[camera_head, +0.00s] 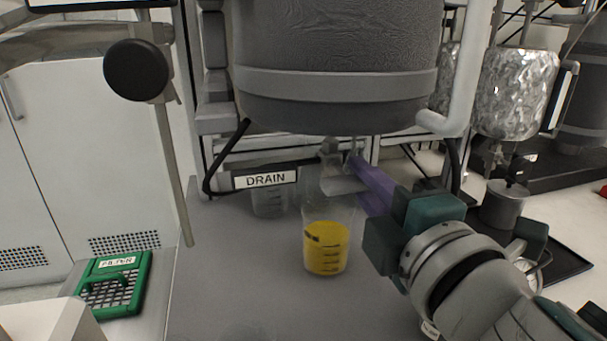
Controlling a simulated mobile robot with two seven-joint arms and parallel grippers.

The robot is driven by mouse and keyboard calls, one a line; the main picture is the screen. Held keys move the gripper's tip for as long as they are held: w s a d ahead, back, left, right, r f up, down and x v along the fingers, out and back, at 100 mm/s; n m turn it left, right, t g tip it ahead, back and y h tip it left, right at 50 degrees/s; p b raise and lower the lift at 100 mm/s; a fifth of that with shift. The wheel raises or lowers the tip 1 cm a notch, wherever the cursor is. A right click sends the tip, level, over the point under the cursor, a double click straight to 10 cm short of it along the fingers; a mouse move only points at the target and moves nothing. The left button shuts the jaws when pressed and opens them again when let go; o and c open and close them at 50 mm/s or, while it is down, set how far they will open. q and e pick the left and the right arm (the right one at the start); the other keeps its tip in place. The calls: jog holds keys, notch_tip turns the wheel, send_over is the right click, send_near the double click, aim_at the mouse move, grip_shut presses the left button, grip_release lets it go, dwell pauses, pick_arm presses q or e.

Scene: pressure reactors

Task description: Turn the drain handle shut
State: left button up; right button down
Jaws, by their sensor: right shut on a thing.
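Under the large grey reactor vessel (335,75), a dark bar with a white DRAIN label (265,180) runs left from the metal drain outlet (332,158); this looks like the drain handle. My right gripper (350,172) reaches in from the lower right, its purple translucent fingers at the outlet and the handle's right end. It is shut on what seems to be the drain handle; the exact contact is hard to see. A clear beaker with yellow liquid (326,245) stands upright below the outlet. My left gripper is not in view.
An empty clear beaker (269,200) stands behind, under the label. A green filter tray (113,285) lies at the lower left. A black knob (137,70) hangs at the upper left. Foil-wrapped vessel (515,92) stands at right. The grey bench left of the yellow beaker is clear.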

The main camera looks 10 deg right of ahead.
jog(key=c, duration=0.9)
grip_release()
jog(key=shift+o, duration=0.2)
jog(key=shift+s, duration=0.1)
jog(key=s+b, duration=0.2)
jog(key=s, duration=0.7)
jog(key=shift+s+d, duration=0.15)
jog(key=shift+s, duration=0.25)
